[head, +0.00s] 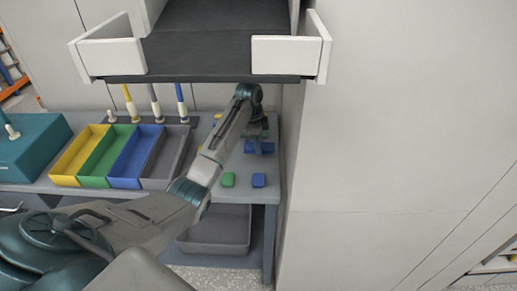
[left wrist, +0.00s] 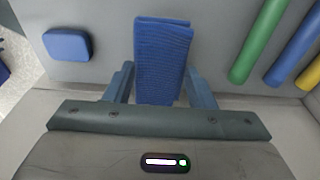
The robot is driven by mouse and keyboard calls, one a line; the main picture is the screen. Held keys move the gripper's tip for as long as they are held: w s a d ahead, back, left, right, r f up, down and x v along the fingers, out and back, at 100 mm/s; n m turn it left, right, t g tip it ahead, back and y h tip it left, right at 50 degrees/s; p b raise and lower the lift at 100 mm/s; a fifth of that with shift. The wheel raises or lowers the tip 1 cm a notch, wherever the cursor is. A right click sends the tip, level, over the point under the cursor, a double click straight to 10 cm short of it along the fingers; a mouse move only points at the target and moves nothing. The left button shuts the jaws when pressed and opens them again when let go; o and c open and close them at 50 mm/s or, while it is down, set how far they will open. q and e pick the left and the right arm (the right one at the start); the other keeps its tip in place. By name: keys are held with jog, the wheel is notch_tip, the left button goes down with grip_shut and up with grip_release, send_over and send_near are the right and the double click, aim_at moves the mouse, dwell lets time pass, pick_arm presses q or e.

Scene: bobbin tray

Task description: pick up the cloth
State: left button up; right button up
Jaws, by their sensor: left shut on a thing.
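The blue folded cloth (left wrist: 162,55) is between the two fingers of my left gripper (left wrist: 162,88) in the left wrist view. The gripper is shut on it, and the cloth sticks out beyond the fingertips over the grey table top. In the head view my left gripper (head: 257,141) is small and seen from above at the table's right part. Some of the blue cloth (head: 266,148) shows below it. Whether the cloth touches the table is hard to tell. My right gripper is not in view.
A green block (head: 228,180) and a blue block (head: 259,180) lie near the table's front edge. A tray with yellow, green, blue and grey compartments (head: 180,160) stands to the left. Green, blue and yellow rods (left wrist: 260,40) lie beside the cloth. A shelf (head: 200,79) overhangs the back.

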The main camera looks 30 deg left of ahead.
pick_arm(q)
jog(key=s+d, duration=0.1)
jog(key=s, duration=0.2)
jog(key=s+d, duration=0.2)
jog(key=s, duration=0.1)
jog(key=s+d, duration=0.1)
jog(key=s, duration=0.2)
jog(key=shift+d+r, duration=0.4)
jog(key=s, duration=0.1)
jog(key=s+d+p, duration=0.2)
jog(key=shift+s+r, duration=0.25)
jog(key=shift+r, duration=0.05)
jog(key=shift+s+d, duration=0.15)
jog(key=shift+s, duration=0.25)
jog(key=shift+f, duration=0.1)
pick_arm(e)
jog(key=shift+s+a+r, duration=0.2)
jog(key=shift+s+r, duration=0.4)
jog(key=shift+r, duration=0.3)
